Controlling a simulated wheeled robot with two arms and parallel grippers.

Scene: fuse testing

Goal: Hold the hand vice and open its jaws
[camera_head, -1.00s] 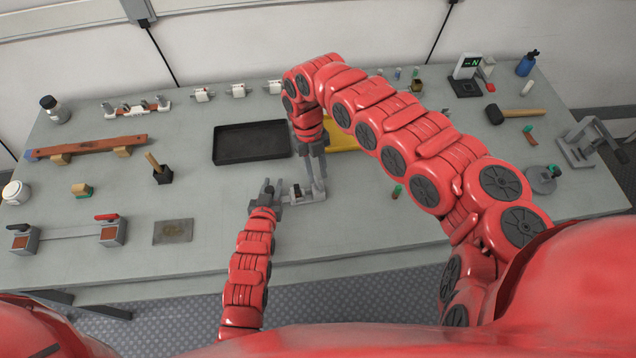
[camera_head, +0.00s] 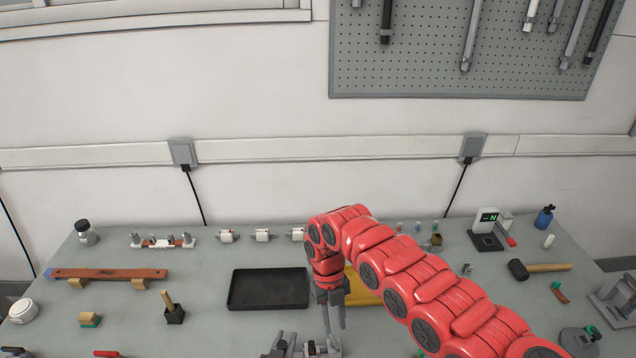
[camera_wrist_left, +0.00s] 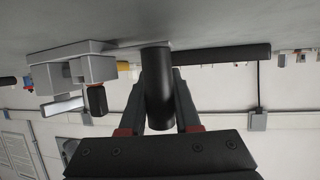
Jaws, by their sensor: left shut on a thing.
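The hand vice (camera_head: 327,348) is a grey metal tool on the grey table, cut off by the bottom edge of the head view. Its blocky grey body (camera_wrist_left: 88,68) with a black knob also shows in the left wrist view. My left gripper (camera_head: 284,340) is just left of the vice. In the left wrist view its fingers (camera_wrist_left: 158,88) are shut on a thick black cylindrical handle, which appears to be the vice's. My right gripper (camera_head: 334,328) points down above the vice, its two fingers apart with a gap between them. Whether the fingertips touch the vice is not clear.
A black tray (camera_head: 268,289) lies behind my left gripper. A yellow tray (camera_head: 362,287) is partly hidden behind my right arm. A brush holder (camera_head: 174,314) stands left, a hammer (camera_head: 540,269) lies right, and several fuse holders (camera_head: 262,235) line the back.

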